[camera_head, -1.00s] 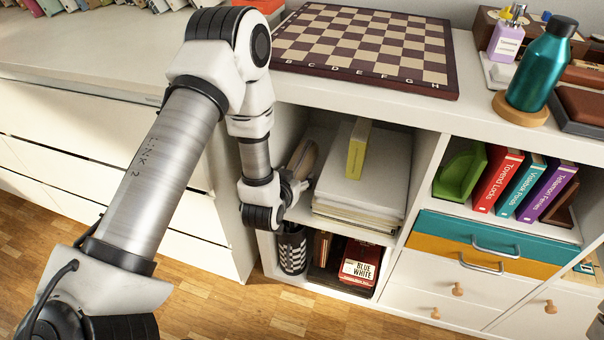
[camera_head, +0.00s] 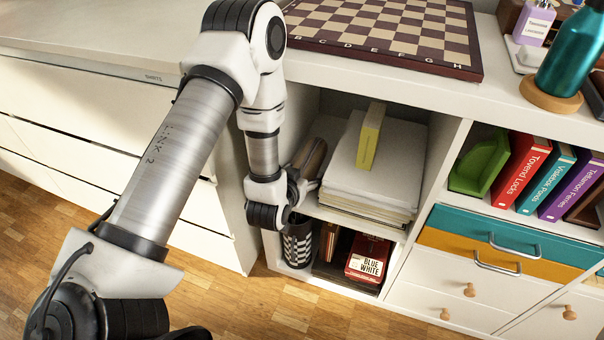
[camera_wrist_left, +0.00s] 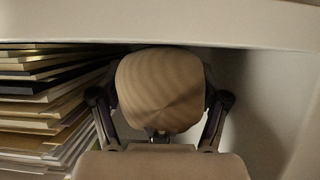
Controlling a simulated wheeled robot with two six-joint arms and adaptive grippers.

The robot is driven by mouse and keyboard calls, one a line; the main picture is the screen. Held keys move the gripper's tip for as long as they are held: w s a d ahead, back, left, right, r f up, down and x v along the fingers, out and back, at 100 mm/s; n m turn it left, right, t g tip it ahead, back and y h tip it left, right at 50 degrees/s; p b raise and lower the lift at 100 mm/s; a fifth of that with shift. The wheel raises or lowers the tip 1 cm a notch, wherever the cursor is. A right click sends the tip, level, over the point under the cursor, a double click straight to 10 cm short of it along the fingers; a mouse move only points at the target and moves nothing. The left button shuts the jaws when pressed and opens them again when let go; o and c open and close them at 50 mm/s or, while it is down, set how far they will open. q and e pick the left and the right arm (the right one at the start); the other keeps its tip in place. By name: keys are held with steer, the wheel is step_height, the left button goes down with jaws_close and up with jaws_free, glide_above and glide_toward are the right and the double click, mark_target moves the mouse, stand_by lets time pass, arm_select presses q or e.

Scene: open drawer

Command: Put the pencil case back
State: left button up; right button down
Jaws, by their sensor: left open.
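The pencil case looks like a brown, rounded, long object (camera_head: 312,155) in the upper left cubby of the shelf unit, beside a stack of papers. In the left wrist view its blunt end (camera_wrist_left: 160,90) fills the space between the two fingers. My left gripper (camera_head: 303,183) reaches into the cubby at the near end of the case. Its fingers (camera_wrist_left: 160,110) are open, one on each side of the case; I cannot tell whether they touch it. My right gripper is not in view.
The paper stack (camera_head: 375,180) with a yellow box (camera_head: 371,135) on it stands close right of the case. Below are a checkered cup (camera_head: 297,242) and a red box (camera_head: 368,260). A chessboard (camera_head: 390,35) lies on top. The cubby's ceiling and side wall are close.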

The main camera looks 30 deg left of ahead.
arm_select(q)
steer(key=shift+r, duration=0.25)
steer(key=p+v, duration=0.2)
steer(key=v, duration=0.3)
steer(key=shift+s+r, duration=0.1)
steer(key=shift+s, duration=0.05)
steer(key=p+v, duration=0.6)
steer(key=p, duration=0.1)
steer(key=shift+s, duration=0.3)
steer(key=shift+s, duration=0.1)
